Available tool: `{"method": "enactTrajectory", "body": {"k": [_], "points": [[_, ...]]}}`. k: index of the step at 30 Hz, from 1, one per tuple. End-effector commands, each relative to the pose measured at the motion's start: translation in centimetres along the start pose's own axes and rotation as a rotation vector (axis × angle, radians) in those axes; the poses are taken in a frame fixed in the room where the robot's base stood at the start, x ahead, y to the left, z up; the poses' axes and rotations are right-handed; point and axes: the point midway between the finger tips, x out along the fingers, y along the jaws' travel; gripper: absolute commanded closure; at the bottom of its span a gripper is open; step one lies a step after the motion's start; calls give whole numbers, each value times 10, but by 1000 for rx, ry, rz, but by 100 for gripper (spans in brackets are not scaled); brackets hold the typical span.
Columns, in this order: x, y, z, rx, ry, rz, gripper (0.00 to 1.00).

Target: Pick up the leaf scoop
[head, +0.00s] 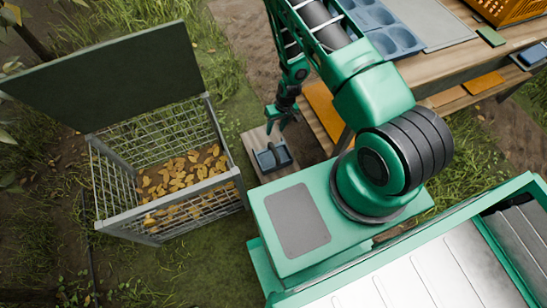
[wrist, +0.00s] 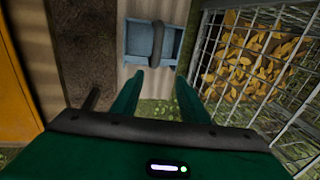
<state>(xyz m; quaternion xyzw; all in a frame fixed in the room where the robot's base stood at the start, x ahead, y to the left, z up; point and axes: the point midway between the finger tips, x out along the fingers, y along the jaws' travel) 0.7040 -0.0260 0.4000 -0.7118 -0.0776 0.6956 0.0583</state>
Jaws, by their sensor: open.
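The leaf scoop (head: 265,160) is a blue-grey open box with a dark arched handle across it. It sits on a small pale wooden board (head: 255,140) beside my base. In the wrist view the scoop (wrist: 138,40) shows at the top centre, with its handle running up and down the picture. My gripper (head: 276,127) hangs just above and behind the scoop in the head view. In the wrist view my gripper (wrist: 159,77) has its two green fingers spread apart and empty. The fingertips lie short of the scoop in the picture, and no contact shows.
A wire-mesh bin (head: 165,215) with leaves inside and a raised dark lid (head: 115,78) stands left of the scoop. A wooden workbench (head: 450,75) with trays is at the right. Grass lies between the bin and the board.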

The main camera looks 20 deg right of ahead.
Motion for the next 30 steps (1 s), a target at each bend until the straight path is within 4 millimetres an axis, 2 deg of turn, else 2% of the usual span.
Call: {"method": "enactTrajectory", "body": {"k": [1, 3, 8, 18, 26, 30], "points": [[16, 5, 11, 1, -11, 0, 60], [30, 8, 20, 2, -19, -2, 60], [49, 13, 32, 3, -27, -3, 60], [91, 13, 34, 3, -28, -4, 60], [108, 12, 34, 3, -26, -4, 60], [124, 11, 33, 1, -28, -4, 60]]}}
